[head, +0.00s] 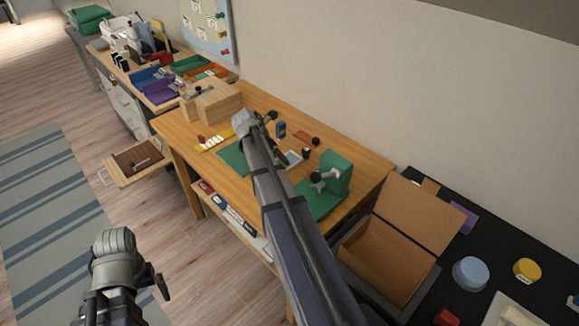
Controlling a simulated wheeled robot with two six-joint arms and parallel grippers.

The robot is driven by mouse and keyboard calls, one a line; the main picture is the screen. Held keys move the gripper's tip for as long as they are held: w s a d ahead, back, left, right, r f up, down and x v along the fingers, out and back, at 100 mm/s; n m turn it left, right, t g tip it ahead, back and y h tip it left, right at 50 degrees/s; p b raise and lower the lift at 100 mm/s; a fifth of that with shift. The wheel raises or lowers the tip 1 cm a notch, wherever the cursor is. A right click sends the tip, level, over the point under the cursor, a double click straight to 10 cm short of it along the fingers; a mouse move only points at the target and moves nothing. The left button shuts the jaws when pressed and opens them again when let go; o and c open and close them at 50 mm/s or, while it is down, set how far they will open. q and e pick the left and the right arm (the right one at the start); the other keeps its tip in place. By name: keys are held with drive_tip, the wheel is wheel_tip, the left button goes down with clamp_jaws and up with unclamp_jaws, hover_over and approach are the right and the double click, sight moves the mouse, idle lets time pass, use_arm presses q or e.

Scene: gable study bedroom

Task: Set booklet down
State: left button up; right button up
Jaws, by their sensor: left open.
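I cannot pick out the booklet for certain. Several flat book-like items (231,216) lie on the shelf under the wooden table (345,151), partly covered by my right arm. My left gripper (157,285) is low at the lower left, over the floor and clear of the table; it is open, and I see nothing in it. My right arm reaches across the table. Its gripper (268,118) is above the table's far part, near the wooden box; its fingers are too small and dark to read, and no booklet shows in it.
A green mat (231,157) lies partly behind my right arm. A green stand (335,176) is at the table's right, a wooden box (213,103) at its left. An open drawer (126,174) juts out at left. An open cardboard box (385,260) stands right. Striped rug (45,215).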

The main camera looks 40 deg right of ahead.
drive_tip(key=shift+b+x, duration=2.4)
drive_tip(key=shift+x, duration=0.7)
drive_tip(key=shift+s+r, duration=0.1)
drive_tip(key=c, duration=1.1)
drive_tip(key=shift+r, duration=0.1)
wheel_tip(320, 180, up, 10)
drive_tip(key=p, duration=1)
